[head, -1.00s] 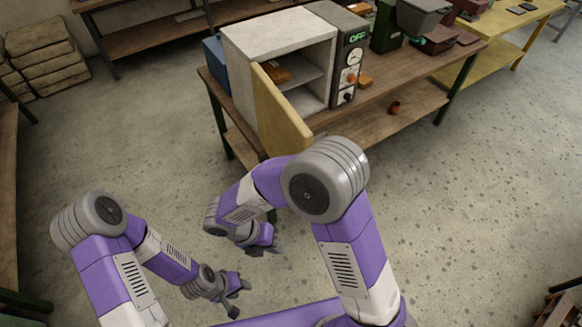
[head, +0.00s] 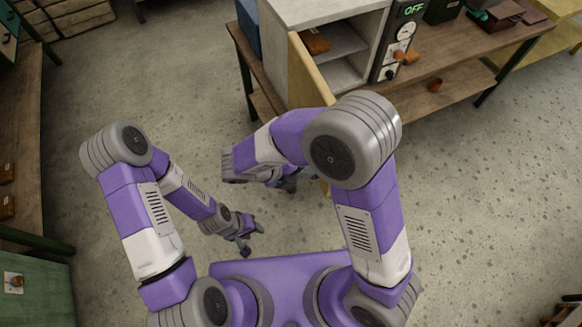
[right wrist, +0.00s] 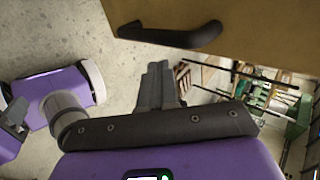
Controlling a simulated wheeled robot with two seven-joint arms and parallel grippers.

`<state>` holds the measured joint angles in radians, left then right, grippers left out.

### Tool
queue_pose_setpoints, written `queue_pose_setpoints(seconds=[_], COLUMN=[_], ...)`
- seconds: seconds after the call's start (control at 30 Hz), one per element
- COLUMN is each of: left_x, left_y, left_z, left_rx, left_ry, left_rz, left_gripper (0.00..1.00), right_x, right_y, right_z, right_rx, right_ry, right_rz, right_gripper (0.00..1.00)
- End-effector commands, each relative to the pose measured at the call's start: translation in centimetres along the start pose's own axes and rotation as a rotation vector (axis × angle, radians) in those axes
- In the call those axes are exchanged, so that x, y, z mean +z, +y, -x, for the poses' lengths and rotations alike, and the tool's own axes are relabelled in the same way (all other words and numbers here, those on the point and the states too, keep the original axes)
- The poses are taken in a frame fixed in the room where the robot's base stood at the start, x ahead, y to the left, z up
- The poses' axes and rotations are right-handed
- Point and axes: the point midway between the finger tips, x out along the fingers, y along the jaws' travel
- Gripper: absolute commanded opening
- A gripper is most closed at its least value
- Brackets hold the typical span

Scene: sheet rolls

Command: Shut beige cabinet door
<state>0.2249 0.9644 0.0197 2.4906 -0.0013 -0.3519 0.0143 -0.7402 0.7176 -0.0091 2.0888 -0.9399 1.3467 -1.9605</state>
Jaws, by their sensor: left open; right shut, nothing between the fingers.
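The beige cabinet door (head: 309,76) stands open, swung out from the left side of the whitish cabinet (head: 335,12). In the right wrist view the door (right wrist: 250,22) fills the top, with a black bar handle (right wrist: 172,37) on its face. My right gripper (head: 290,186) is shut and empty, partly hidden behind my forearm in the head view. In the right wrist view my right gripper's fingertips (right wrist: 160,66) point toward the door, just below the handle; I cannot tell whether they touch. My left gripper (head: 254,236) is open and empty, low over the floor.
The cabinet stands on a wooden workbench (head: 440,68) beside a control panel (head: 398,45) reading OFF. A brown block (head: 315,42) lies inside the cabinet. A blue box (head: 248,25) is left of it. Another bench (head: 22,150) runs along the left.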

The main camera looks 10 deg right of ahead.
Motion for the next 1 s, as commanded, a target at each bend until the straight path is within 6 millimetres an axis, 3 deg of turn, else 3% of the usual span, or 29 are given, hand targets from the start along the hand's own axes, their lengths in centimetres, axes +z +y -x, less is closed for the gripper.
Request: queue_pose_setpoints(seconds=[0.1,0.3,1.0], left_x=[0.0,0.0,0.0], left_y=[-0.1,-0.1,-0.1], left_z=[-0.4,-0.3,-0.2], left_rx=[0.000,0.000,0.000], left_ry=[0.000,0.000,0.000], left_rz=[0.000,0.000,0.000], left_gripper=[0.43,0.43,0.43], right_x=[-0.1,0.0,0.2], right_y=[0.1,-2.1,-3.0], right_z=[-2.5,-4.3,-5.3], right_rx=[-0.002,0.001,0.001], right_ry=[0.003,0.001,-0.026], right_rz=[0.001,-0.003,0.024], right_gripper=[0.00,0.00,0.00])
